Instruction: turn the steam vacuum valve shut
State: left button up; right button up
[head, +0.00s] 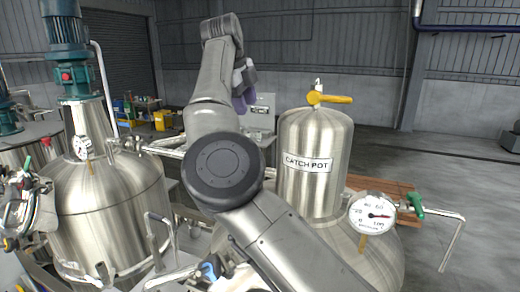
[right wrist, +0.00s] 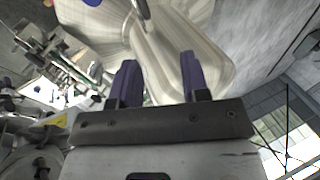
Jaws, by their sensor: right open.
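No valve in view can be read as the steam vacuum valve. A valve with a yellow lever (head: 329,98) sits on top of the steel catch pot (head: 313,190), its lever pointing right. A green-handled valve (head: 416,203) is on a pipe right of the pot. A blue handle (head: 209,270) shows low, partly behind my right arm. My right gripper (head: 240,100) is raised left of the catch pot, apart from these handles. In the right wrist view its two purple fingers (right wrist: 157,65) are open and empty, with a curved steel vessel beyond.
A stirred steel tank (head: 105,215) with a blue motor (head: 65,35) stands at the left. A round gauge (head: 372,214) is right of the catch pot. Pipes run between the vessels. The floor at the right (head: 460,180) is largely clear. A cluttered bench (head: 150,110) is behind.

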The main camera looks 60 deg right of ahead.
pick_arm(q)
jog(key=shift+w+d+r+p, duration=0.1)
jog(key=shift+w+r+p, duration=0.2)
jog(key=shift+r+p, duration=0.35)
pick_arm(e)
jog(key=shift+n+t+y, duration=0.6)
jog(key=shift+t+y, duration=0.1)
jog(key=shift+y, duration=0.2)
jog(key=f, duration=0.4)
jog(key=d+f, duration=0.1)
jog(key=f, duration=0.4)
jog(key=d+f, duration=0.1)
jog(key=f, duration=0.3)
jog(key=shift+d+f, duration=0.25)
jog(key=c, duration=0.5)
grip_shut()
